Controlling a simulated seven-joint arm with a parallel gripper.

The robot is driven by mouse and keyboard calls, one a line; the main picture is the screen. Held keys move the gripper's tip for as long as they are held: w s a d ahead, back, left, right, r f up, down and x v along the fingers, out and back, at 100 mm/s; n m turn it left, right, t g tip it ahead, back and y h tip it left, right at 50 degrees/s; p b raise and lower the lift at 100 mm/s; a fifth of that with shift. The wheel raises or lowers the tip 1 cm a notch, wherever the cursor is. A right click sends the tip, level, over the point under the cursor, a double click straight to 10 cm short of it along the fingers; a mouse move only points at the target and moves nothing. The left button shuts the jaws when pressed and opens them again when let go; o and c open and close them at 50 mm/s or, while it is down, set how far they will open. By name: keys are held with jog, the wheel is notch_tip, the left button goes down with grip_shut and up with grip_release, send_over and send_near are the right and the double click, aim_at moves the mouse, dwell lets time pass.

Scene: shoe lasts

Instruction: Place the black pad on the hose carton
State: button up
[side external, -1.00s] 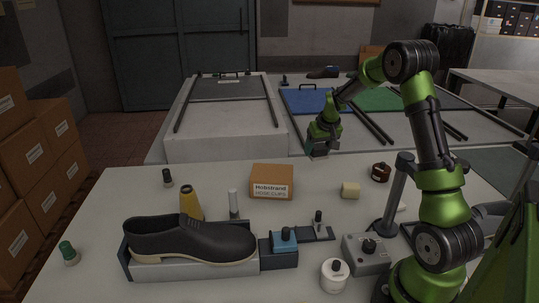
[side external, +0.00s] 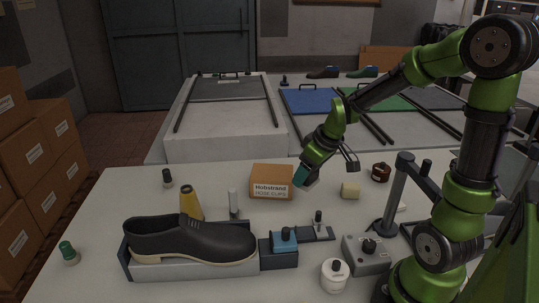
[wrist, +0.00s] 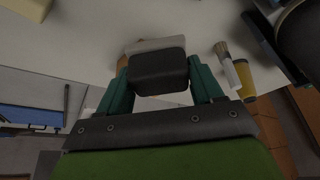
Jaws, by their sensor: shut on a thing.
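The hose carton (side external: 271,182), an orange-brown box with a white label, stands on the white table behind the black shoe. My gripper (side external: 302,175) is tilted beside the carton's upper right edge in the side view; I cannot tell whether it touches. In the wrist view its teal fingers are shut on the black pad (wrist: 159,74), a dark rounded block with a paler grey edge behind it. The pad is hard to make out in the side view. In the wrist view the held pad hides most of what lies behind it.
A cream block (side external: 350,191) and a brown roll (side external: 381,172) lie to the right.

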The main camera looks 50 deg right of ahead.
jog(key=w+d, duration=0.1)
jog(key=w, duration=0.4)
jog(key=w+d+f, duration=0.1)
jog(key=w+d, duration=0.1)
jog(key=w, duration=0.3)
jog(key=w+d, duration=0.1)
jog(key=w, duration=0.4)
jog(key=shift+w+d+f, duration=0.15)
jog(key=shift+d+f, duration=0.1)
jog(key=shift+d, duration=0.1)
jog(key=shift+f, duration=1.7)
jog(key=shift+f, duration=0.15)
jog(key=o, duration=1.1)
